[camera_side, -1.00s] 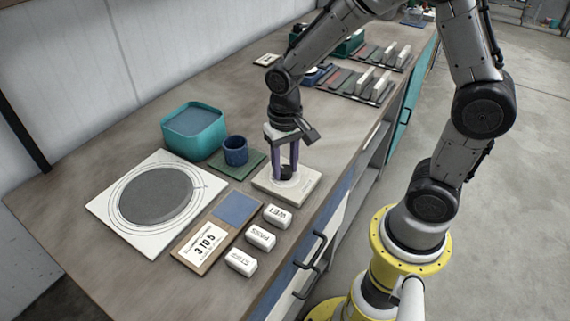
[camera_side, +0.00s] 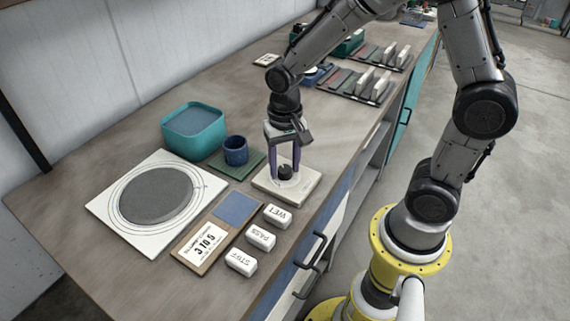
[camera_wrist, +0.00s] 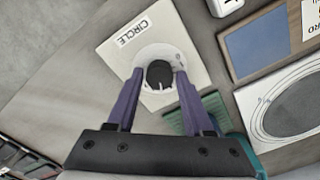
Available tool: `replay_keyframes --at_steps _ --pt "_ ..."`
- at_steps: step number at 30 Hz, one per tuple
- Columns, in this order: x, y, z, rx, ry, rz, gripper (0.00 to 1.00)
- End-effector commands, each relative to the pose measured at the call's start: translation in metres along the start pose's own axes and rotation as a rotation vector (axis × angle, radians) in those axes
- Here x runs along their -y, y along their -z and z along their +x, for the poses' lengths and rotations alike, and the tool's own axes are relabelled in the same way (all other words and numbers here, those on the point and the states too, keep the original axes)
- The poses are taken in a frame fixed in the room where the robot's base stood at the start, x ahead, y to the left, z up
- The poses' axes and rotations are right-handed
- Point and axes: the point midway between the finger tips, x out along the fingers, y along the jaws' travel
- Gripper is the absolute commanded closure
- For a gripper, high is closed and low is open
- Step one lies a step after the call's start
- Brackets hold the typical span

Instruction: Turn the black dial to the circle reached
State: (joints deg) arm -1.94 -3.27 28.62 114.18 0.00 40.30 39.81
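The black dial (camera_side: 285,172) stands on a pale square plate (camera_side: 301,189) near the bench's front edge. In the wrist view the dial (camera_wrist: 159,73) sits inside a white round face, and the plate (camera_wrist: 190,40) reads "CIRCLE". A pale pointer mark shows at the dial's lower edge. My gripper (camera_side: 286,167) is over the dial with its purple fingers spread, one on each side; in the wrist view the fingers (camera_wrist: 159,82) look apart from it. A white board (camera_side: 115,207) with ring lines carries a grey disc (camera_side: 156,195).
A card reading "3 TO 5" (camera_side: 203,243) lies beside a blue pad (camera_side: 236,208). White blocks marked WET (camera_side: 277,216), PASS (camera_side: 261,237) and STIFF (camera_side: 241,262) stand along the front. A blue cup (camera_side: 236,151) and a teal bin (camera_side: 194,131) are behind.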

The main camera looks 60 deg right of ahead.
Motion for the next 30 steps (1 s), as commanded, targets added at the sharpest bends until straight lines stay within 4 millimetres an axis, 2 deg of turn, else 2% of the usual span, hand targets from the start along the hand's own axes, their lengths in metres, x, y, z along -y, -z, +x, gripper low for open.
replay_keyframes --at_steps 1,3,14,20,30 --pt "0.0 0.0 0.0 0.0 0.0 0.0 0.37" --pt "0.0 0.0 0.001 0.001 -0.001 0.0 0.29" --pt "0.0 0.0 -0.003 0.0 0.0 -0.001 0.29" --pt "0.001 0.001 -0.034 -0.004 0.003 -0.001 0.29" --pt "0.001 0.001 -0.106 -0.003 0.002 -0.001 0.29"
